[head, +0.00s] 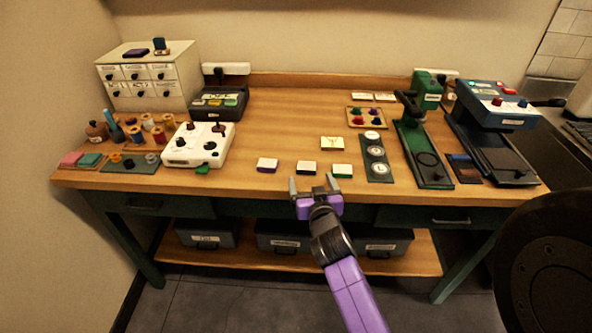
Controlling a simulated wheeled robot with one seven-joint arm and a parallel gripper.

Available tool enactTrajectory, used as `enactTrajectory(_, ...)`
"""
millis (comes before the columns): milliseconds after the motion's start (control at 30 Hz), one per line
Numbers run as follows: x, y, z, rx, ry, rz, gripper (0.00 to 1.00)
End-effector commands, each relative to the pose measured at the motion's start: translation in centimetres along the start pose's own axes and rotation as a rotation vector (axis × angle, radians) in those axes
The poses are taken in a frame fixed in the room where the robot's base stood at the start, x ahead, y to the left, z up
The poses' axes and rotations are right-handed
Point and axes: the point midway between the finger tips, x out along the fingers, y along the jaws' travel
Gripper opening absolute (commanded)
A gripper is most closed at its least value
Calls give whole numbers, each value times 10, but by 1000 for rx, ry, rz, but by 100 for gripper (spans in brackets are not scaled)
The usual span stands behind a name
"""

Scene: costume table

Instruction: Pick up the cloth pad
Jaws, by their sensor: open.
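I cannot tell for sure which item is the cloth pad. A pink square (71,158) and a teal square (90,159), which look like soft pads, lie side by side at the table's far left. Three small white-topped blocks lie near the front edge: one with purple sides (267,165), one dark green (306,168) and one brighter green (342,170). My gripper (311,184) is open and empty at the front edge, just in front of the dark green block. Its fingers appear apart from the blocks.
The wooden table (280,120) has bare room in the middle. A white machine with knobs (197,147) stands left, near spools (157,135) and a drawer cabinet (150,75). A dark strip with round dials (375,170), a green press (425,145) and a blue machine (497,104) stand right.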

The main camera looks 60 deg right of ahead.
Motion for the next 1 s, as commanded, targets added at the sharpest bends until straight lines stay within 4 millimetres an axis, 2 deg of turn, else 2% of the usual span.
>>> enactTrajectory(533,63,2,3,-2,2,0,86)
enactTrajectory(867,68,1,4,-1,2,-3,86)
enactTrajectory(1000,68,1,4,-1,2,-2,58)
